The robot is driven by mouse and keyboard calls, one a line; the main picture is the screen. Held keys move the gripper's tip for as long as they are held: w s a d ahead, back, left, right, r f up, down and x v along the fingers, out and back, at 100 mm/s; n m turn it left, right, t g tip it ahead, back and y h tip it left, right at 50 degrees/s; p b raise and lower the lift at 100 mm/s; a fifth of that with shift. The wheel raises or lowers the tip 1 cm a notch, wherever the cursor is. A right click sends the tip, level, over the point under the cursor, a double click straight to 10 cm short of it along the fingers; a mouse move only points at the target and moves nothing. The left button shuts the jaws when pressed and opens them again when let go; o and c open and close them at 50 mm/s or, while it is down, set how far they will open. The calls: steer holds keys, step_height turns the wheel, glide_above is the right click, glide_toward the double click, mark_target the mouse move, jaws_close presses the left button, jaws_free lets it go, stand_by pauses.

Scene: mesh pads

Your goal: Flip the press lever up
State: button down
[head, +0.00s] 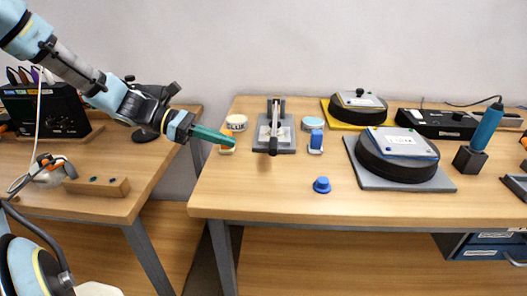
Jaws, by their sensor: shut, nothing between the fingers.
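The press (286,148) stands on the wooden table with a flat grey base and a dark upright frame at its back. Its lever (273,144) has a dark handle end and appears lowered toward the table's front edge; its exact angle is hard to tell. My gripper (231,142) has green fingers that are shut and empty. It is left of the press, pointing right and down, and looks apart from the lever. It overlaps the area just below the glue tub in the picture.
A glue tub (236,122) stands left of the press. A blue-and-white item (316,141) and a round tub (312,124) stand right of it. A blue knob (322,185) lies in front. The front left tabletop is clear.

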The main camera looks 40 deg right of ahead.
steer(key=p+x, duration=0.1)
steer(key=x, duration=0.9)
steer(key=shift+f, duration=0.1)
